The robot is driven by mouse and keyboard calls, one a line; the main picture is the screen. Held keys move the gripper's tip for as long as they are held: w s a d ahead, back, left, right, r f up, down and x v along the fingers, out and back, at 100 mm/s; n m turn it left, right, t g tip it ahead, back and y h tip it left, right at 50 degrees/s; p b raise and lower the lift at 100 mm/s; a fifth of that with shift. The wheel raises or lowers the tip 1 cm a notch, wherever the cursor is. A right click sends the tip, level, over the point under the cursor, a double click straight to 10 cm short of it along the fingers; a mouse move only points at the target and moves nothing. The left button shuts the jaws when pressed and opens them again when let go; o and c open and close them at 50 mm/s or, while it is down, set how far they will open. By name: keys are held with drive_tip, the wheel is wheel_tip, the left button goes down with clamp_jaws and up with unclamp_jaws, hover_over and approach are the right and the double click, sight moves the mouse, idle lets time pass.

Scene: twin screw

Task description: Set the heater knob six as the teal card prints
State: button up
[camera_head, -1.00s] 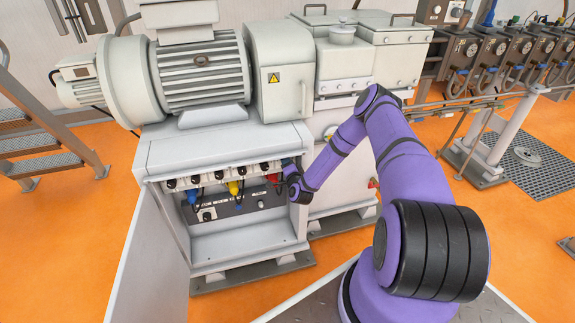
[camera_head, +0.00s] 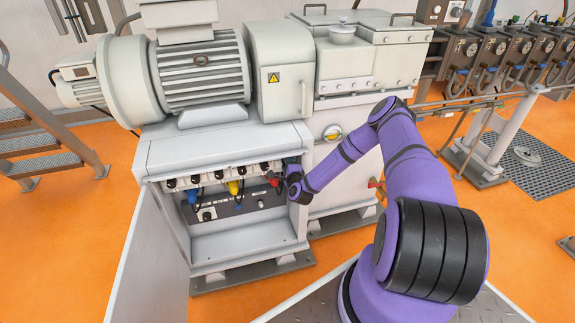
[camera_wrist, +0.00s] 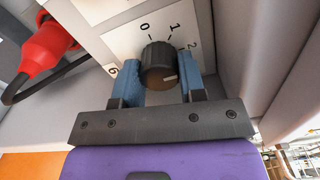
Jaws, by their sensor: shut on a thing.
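In the wrist view, a black ribbed knob (camera_wrist: 158,66) sits on a white dial plate (camera_wrist: 120,41) printed 0, 1 and 2, with a 6 at its left. A pale mark on the knob's face points to the right in the picture. My gripper (camera_wrist: 160,72) has its two blue fingers on either side of the knob and is shut on it. In the head view, my gripper (camera_head: 293,184) is at the right end of the knob row inside the open cabinet (camera_head: 222,157), and my wrist hides this knob. I cannot make out a teal card.
A red plug (camera_wrist: 47,50) with a black cable is close left of the knob in the wrist view. Blue (camera_head: 192,195) and yellow (camera_head: 234,187) plugs hang along the row. The cabinet's right wall is close beside my gripper. An open door (camera_head: 150,255) stands at the left.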

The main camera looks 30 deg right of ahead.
idle(0.3)
drive_tip(key=o, duration=0.9)
drive_tip(key=shift+d, duration=0.1)
drive_tip(key=v, duration=1.1)
drive_tip(key=shift+w, duration=0.1)
